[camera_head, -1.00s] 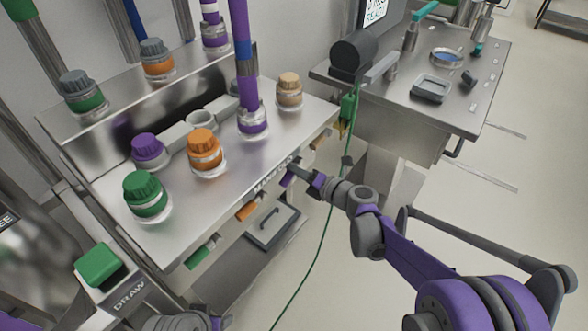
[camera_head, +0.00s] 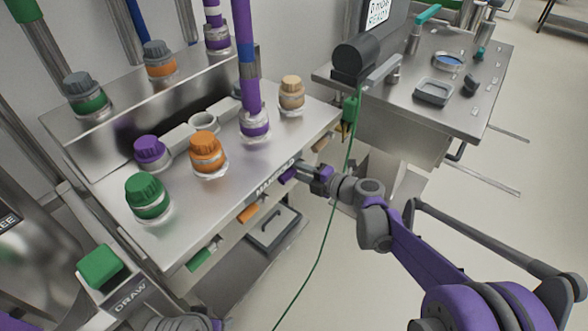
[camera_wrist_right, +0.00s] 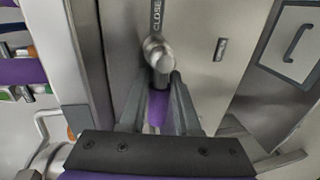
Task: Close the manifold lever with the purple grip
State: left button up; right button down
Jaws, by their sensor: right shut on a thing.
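The lever with the purple grip (camera_head: 288,174) is on the front edge of the steel manifold (camera_head: 190,238), by the MANIFOLD lettering. My right gripper (camera_head: 299,169) is at this lever. In the right wrist view the purple grip (camera_wrist_right: 158,106) lies between the two grey fingers of my right gripper (camera_wrist_right: 158,100), which is shut on it. The lever's round metal end (camera_wrist_right: 158,53) shows just beyond the fingertips, below a CLOSE label (camera_wrist_right: 157,16). The fingers hide the grip's sides. A part of my left arm shows at the bottom edge, but its gripper is out of view.
Other levers with orange (camera_head: 250,213), green (camera_head: 201,257) and tan (camera_head: 322,143) grips line the same edge. A green cable (camera_head: 330,222) hangs close to my right wrist. Capped ports, including a green one (camera_head: 148,195), stand on top. A steel side table (camera_head: 400,95) is at the right.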

jog(key=c, duration=0.6)
grip_release()
jog(key=p+v, duration=0.1)
jog(key=v, duration=1)
jog(key=shift+a+p, duration=0.1)
jog(key=shift+p, duration=0.25)
